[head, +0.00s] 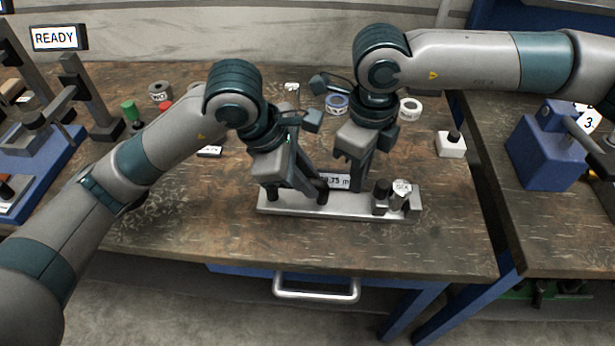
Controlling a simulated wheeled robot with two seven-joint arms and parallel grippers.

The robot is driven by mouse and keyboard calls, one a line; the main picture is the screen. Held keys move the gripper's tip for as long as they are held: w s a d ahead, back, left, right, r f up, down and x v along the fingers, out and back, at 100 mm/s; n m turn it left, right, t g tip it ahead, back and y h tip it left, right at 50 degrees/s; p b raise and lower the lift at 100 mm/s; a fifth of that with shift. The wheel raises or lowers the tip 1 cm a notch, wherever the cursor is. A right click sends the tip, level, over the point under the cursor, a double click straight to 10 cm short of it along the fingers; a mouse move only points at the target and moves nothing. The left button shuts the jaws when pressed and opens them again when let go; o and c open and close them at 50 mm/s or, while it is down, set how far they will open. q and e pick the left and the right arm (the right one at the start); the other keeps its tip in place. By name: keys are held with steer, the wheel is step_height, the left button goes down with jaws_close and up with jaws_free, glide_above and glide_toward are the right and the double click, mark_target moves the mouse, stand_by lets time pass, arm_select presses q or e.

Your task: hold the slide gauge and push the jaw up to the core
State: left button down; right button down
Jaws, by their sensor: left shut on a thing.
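The slide gauge (345,206) is a pale metal bar lying along the front of the bench, with dark upright parts on it and a small readout (337,181) that is partly covered. A pale core (402,189) with a lettered top stands at its right end, beside a dark block (381,196) that looks like a jaw. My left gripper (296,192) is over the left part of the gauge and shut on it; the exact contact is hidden. My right gripper (353,168) points down above and behind the middle of the bar, fingers apart and empty.
Labelled rolls (410,108) and (337,103) stand at the back. A white block with a dark knob (451,145) is on the right. A blue fixture (545,150) stands on the right bench. A READY sign (55,38) and blue-based rig are left. The bench front is clear.

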steer(key=shift+r, duration=2.6)
arm_select(q)
steer(key=c, duration=1.5)
jaws_free()
steer(key=shift+d, duration=0.1)
steer(key=shift+c, duration=0.2)
steer(key=shift+r, duration=0.15)
steer(key=v, duration=1.2)
